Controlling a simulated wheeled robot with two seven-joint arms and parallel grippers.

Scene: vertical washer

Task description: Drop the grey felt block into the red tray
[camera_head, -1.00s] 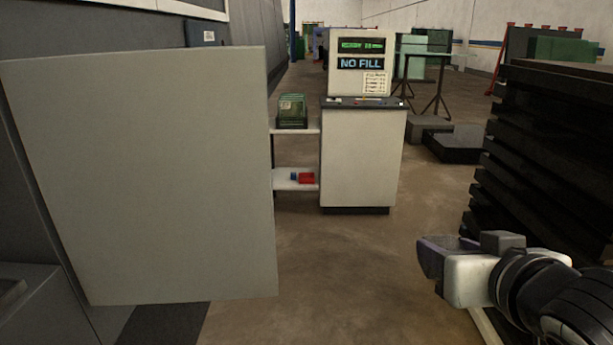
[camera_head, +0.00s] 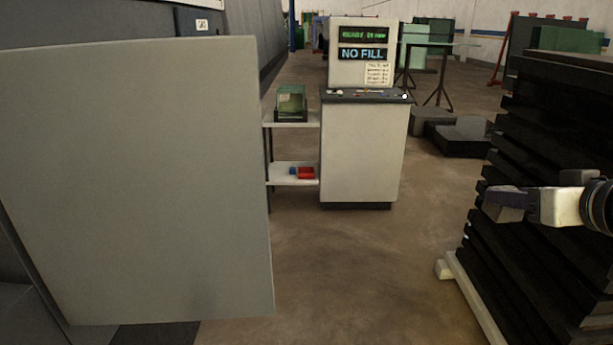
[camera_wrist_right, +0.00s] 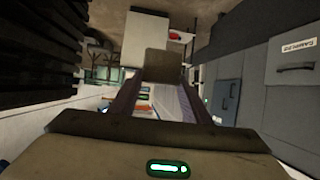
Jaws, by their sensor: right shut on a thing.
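The red tray (camera_head: 306,173) sits on the lower white shelf beside the white console cabinet. The red tray also shows small near the top of the right wrist view (camera_wrist_right: 175,37). My right gripper (camera_head: 492,204) is at the right side of the head view, in front of the dark stack and well short of the shelf. In the right wrist view its fingers (camera_wrist_right: 163,80) are shut on the grey felt block (camera_wrist_right: 163,62), which looks brownish grey there. The block is hard to tell apart in the head view. My left gripper is not in view.
A large grey panel (camera_head: 135,185) fills the left foreground. A dark slatted stack (camera_head: 545,135) stands at the right. Open floor (camera_head: 350,270) lies between them. A small blue item (camera_head: 293,171) is beside the tray. A green-glass container (camera_head: 291,102) stands on the upper shelf.

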